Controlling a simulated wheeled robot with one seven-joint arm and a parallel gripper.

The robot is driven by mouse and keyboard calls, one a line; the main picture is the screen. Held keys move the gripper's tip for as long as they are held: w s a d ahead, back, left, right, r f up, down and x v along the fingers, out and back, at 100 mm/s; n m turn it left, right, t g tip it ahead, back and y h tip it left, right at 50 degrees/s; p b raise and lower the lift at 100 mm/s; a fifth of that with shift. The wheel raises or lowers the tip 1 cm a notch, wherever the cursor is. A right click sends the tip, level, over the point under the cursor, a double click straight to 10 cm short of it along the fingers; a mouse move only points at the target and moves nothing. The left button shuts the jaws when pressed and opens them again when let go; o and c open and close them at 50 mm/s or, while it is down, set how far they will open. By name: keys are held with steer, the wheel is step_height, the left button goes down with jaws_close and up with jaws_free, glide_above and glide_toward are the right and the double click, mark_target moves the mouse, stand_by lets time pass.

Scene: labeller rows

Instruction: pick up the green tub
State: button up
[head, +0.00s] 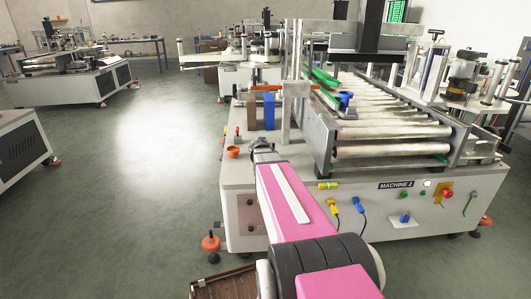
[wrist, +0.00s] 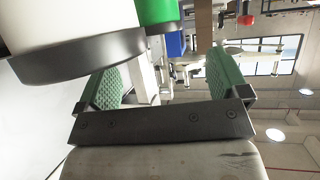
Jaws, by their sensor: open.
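A green rounded object (wrist: 158,12), which may be the green tub, shows at the top of the wrist view, cut off by the picture edge. I cannot pick out a green tub clearly in the head view. My gripper (wrist: 168,80) is open, with green ridged pads on both fingers and nothing seen between them. The green object lies beyond the fingers, apart from them. In the head view my gripper (head: 262,146) is small and dark at the end of my pink arm, over the near left corner of the machine table.
A large white cylinder with a dark rim (wrist: 75,58) looms close at upper left.

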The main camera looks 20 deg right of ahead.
steer(key=x, duration=0.8)
steer(key=shift+w+d+f, duration=0.15)
steer(key=shift+w+f, duration=0.05)
steer(key=c, duration=1.1)
